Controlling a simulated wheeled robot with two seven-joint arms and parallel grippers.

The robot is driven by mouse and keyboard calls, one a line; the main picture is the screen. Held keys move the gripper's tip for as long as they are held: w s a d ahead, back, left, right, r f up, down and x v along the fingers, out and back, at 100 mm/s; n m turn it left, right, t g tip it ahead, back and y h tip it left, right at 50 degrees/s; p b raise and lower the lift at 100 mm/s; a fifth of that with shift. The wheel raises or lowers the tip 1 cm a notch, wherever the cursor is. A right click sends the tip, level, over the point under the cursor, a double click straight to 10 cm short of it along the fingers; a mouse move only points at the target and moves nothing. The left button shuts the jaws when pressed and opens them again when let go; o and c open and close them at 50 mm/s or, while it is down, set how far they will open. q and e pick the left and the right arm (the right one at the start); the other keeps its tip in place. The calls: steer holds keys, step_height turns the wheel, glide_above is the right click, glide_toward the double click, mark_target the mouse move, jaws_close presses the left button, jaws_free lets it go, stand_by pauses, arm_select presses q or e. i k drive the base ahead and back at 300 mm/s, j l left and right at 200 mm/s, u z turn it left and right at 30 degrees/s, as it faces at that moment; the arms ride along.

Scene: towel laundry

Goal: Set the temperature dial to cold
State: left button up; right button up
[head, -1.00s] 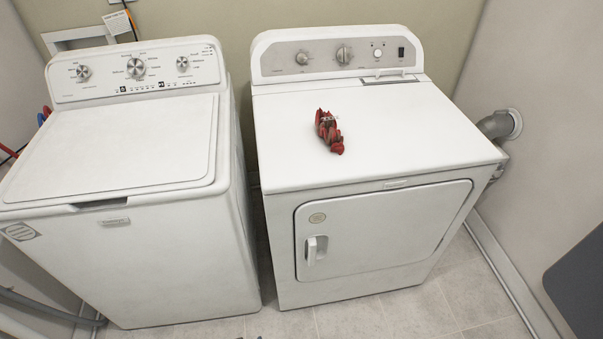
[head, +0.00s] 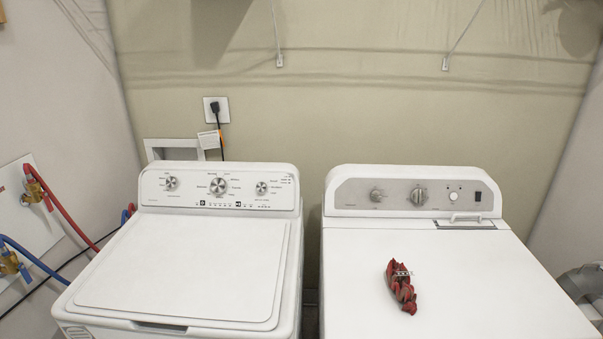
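The washer (head: 185,272) stands on the left with its lid shut. Its control panel (head: 150,198) carries a left knob (head: 171,183), a larger middle knob (head: 218,186) and a right knob (head: 262,188). The labels around the knobs are too small to read, so I cannot tell which is the temperature dial or where it points. The dryer (head: 345,265) on the right has its own panel with a small knob (head: 376,195) and a larger knob (head: 418,196). Neither of my grippers is in view.
A crumpled red cloth-like item (head: 401,287) lies on the dryer top. A narrow gap separates the machines. Red and blue hoses (head: 65,222) run along the left wall. A power outlet (head: 216,110) is on the back wall. A vent pipe (head: 582,285) is at the right.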

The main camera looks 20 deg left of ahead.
mark_target(171, 182)
steer(key=u, duration=1.35)
